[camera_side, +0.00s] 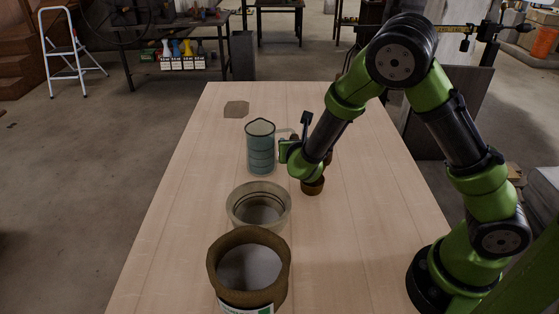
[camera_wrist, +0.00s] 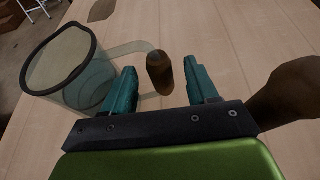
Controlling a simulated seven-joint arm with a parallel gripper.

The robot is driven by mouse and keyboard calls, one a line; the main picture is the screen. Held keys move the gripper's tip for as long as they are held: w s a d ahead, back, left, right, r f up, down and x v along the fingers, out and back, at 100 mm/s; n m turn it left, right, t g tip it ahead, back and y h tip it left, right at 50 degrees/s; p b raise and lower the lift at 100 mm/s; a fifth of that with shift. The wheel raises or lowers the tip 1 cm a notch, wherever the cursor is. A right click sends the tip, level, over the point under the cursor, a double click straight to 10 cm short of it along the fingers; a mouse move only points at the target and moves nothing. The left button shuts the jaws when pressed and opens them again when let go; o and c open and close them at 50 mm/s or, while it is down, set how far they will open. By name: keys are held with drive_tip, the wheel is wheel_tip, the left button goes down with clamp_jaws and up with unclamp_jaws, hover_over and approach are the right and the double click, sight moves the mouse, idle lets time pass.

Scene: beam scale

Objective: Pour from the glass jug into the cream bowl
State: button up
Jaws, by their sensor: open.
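The glass jug (camera_side: 260,150) stands upright on the table, with bluish contents inside. It also shows at the left of the wrist view (camera_wrist: 62,62). Its clear handle points toward my gripper (camera_side: 288,150), and a brown piece (camera_wrist: 160,72), which looks like the handle's grip, lies between my fingers. My gripper (camera_wrist: 163,78) is open, one teal finger on each side of that piece, with gaps showing. The cream bowl (camera_side: 234,207) stands nearer the side camera than the jug, with dark rings around its inside. It is not seen in the wrist view.
A small brown cup (camera_side: 313,188) sits under my wrist. A flat grey-brown patch (camera_side: 236,109) lies behind the jug. The table (camera_side: 175,235) is clear on the left.

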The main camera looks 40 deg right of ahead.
drive_tip(key=shift+x, duration=1.45)
clamp_jaws()
